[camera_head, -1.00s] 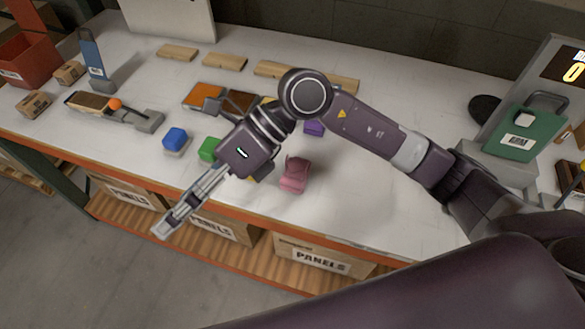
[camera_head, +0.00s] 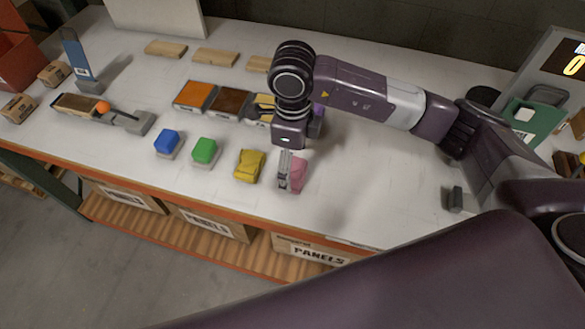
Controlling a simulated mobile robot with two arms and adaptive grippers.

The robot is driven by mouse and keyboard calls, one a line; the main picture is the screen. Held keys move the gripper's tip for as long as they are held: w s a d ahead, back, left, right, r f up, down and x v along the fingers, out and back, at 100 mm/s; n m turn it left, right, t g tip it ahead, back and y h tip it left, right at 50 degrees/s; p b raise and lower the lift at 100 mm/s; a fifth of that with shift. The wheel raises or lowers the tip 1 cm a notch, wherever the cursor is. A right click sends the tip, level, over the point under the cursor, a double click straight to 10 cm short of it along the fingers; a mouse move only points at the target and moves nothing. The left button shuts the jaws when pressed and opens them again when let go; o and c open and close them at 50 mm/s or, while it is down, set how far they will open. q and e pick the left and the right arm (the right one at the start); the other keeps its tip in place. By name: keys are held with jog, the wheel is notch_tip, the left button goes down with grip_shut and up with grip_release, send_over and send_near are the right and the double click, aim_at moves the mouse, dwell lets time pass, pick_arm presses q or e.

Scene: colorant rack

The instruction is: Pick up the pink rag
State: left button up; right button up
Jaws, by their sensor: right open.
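The pink rag (camera_head: 298,177) is a crumpled lump on the white table near its front edge, at the right end of a row of coloured items. My right gripper (camera_head: 284,186) points down at the rag's left side, and its fingers hide part of it. The fingers are open; I cannot tell whether they touch the rag. A yellow rag (camera_head: 249,166) lies just left of the gripper. My left gripper is not in view.
A green case (camera_head: 535,118) stands at the right. The table (camera_head: 370,200) right of the rag is clear.

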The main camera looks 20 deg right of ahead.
jog(key=shift+f, duration=1.2)
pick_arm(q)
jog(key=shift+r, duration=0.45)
pick_arm(e)
jog(key=c, duration=1.2)
jog(key=shift+r, duration=0.2)
jog(key=shift+c, duration=0.2)
notch_tip(320, 180, up, 10)
jog(key=b, duration=0.2)
jog(key=shift+w+a+b, duration=0.1)
jog(key=shift+b, duration=0.3)
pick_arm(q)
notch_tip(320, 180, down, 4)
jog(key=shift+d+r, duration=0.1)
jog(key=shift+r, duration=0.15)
pick_arm(e)
notch_tip(320, 180, up, 10)
send_over(292, 168)
jog(key=shift+f, duration=0.15)
